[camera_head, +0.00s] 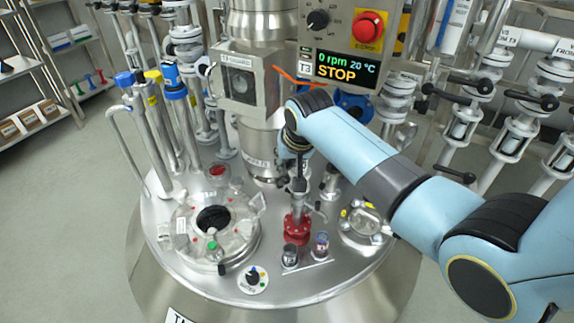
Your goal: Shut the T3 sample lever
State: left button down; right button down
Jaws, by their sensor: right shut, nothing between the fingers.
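An orange lever (293,77) sticks out to the right of a steel box with a window (240,86), whose small label seems to begin with T3. The lever slopes down to the right, just above my right wrist. The small print is too fine to confirm that it is the sample lever. My right arm comes in from the right. My right gripper (300,186) hangs below the wrist, pointing down, shut and empty. It is well below the orange lever, over a red flanged fitting (297,228); I cannot tell whether it touches that fitting. My left gripper is out of view.
The round steel vessel top (190,275) carries a manway lid (236,243), two small jars (290,257) and a knob (252,279). A control panel (345,66) reads STOP above. Blue-topped pipes (174,84) stand left; several valves (530,100) stand right.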

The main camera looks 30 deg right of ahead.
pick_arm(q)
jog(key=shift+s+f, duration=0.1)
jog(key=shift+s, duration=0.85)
pick_arm(e)
jog(key=shift+f, duration=0.15)
jog(key=shift+s+a+f+t, duration=0.1)
jog(key=shift+s+t, duration=0.2)
